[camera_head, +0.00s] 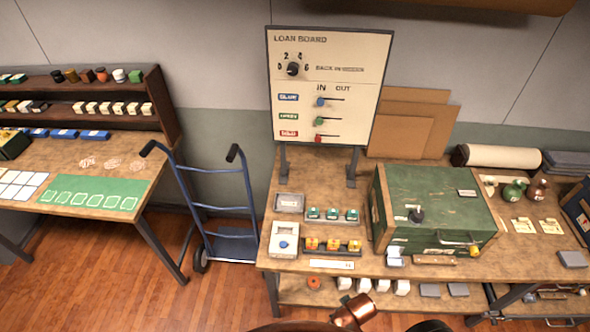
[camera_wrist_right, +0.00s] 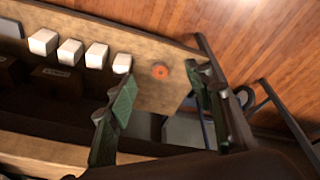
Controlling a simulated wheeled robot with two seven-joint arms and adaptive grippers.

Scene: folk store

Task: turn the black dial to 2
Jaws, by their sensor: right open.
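The black dial (camera_head: 293,69) is a round knob on the upper part of the upright cream loan board (camera_head: 352,85) in the head view. My left gripper is not in view.
Blue, green and red sliders sit below the dial. A green box (camera_head: 434,205) stands on the bench, right of the board. A blue hand truck (camera_head: 222,210) stands left of the bench. An orange round thing (camera_wrist_right: 160,72) and white blocks (camera_wrist_right: 70,52) lie on the lower shelf.

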